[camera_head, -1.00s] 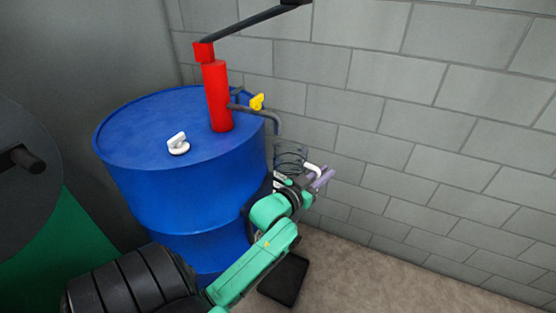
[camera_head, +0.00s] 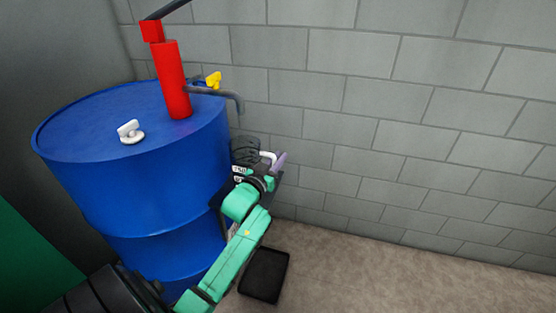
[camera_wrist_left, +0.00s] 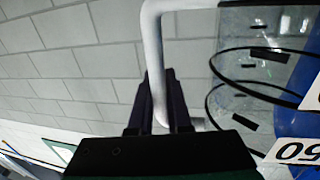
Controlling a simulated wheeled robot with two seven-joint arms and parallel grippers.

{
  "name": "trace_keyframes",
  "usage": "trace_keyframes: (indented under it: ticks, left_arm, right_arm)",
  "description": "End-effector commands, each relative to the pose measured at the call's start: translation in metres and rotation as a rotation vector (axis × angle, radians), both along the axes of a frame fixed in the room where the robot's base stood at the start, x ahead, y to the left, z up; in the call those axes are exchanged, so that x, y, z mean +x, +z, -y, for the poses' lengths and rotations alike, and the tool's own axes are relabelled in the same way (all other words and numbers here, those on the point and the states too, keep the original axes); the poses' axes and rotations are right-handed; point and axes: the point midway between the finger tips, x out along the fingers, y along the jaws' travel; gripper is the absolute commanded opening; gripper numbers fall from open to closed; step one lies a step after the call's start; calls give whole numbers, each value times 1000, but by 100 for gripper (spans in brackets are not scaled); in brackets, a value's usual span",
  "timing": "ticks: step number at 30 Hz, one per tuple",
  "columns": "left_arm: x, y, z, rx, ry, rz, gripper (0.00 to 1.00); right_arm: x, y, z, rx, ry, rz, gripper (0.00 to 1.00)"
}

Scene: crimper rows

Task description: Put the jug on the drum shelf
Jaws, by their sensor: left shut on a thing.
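My left gripper (camera_head: 274,161) is shut on the white handle of the jug (camera_head: 268,157), just right of the blue drum (camera_head: 150,190). In the left wrist view the dark fingers (camera_wrist_left: 157,95) close around the lower part of the white handle (camera_wrist_left: 153,50). The jug's clear body (camera_wrist_left: 238,75) lies right of the handle. Dark wire hoops (camera_head: 245,148) show around the jug area, with white number labels (camera_wrist_left: 300,152) close by. I cannot clearly make out the drum shelf or whether the jug touches it. My right gripper is not in view.
A red pump (camera_head: 172,80) with a dark spout and a yellow tap (camera_head: 213,80) stands on the drum. A white cap (camera_head: 130,131) sits on its top. A grey block wall (camera_head: 400,100) stands behind. A black flat tray (camera_head: 264,275) lies on the floor, which is clear to the right.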

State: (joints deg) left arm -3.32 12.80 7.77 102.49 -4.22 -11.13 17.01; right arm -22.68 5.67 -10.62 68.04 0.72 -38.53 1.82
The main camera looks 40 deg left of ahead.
Motion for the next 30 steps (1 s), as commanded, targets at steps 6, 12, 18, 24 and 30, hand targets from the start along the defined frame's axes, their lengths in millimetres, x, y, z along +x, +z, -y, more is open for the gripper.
trace_keyframes:
  ticks: [6,12,18,24,30]
  left_arm:
    - [0,-1,0,0,0,0,46]
    - [0,-1,0,0,0,0,46]
    - [-10,0,2,0,-1,-2,46]
    - [-50,0,7,0,-1,-4,46]
    - [-96,0,14,-1,0,-4,46]
  right_arm:
    - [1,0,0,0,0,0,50]
    - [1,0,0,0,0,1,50]
    - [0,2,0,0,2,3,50]
    - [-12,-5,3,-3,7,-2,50]
    - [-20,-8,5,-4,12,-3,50]
